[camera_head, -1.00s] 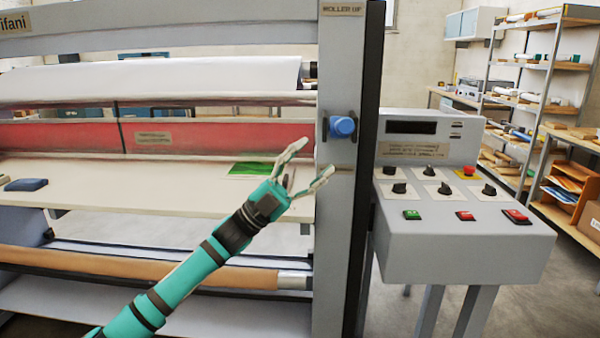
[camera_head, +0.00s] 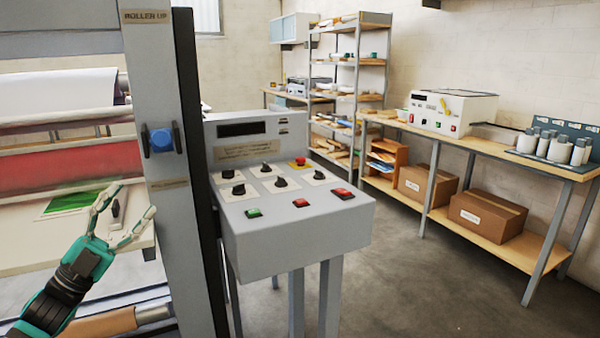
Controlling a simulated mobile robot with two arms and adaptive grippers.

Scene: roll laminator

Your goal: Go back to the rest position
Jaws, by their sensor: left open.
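My left gripper (camera_head: 126,217) is at the left of the head view, its two pale fingers spread apart with nothing between them. It is in front of the laminator's bed (camera_head: 22,240) and left of the grey post (camera_head: 160,95). A blue knob (camera_head: 161,140) sits on the post, above and right of the fingers. A green sheet (camera_head: 75,202) and a small dark-and-light tool (camera_head: 116,212) lie on the bed behind the gripper. My right gripper is not in the view.
The grey control console (camera_head: 300,225) with knobs and buttons stands right of the post. A workbench (camera_head: 480,148) with cardboard boxes (camera_head: 486,214) below lines the right wall. A shelf rack (camera_head: 350,60) stands at the back. The floor (camera_head: 425,285) between is clear.

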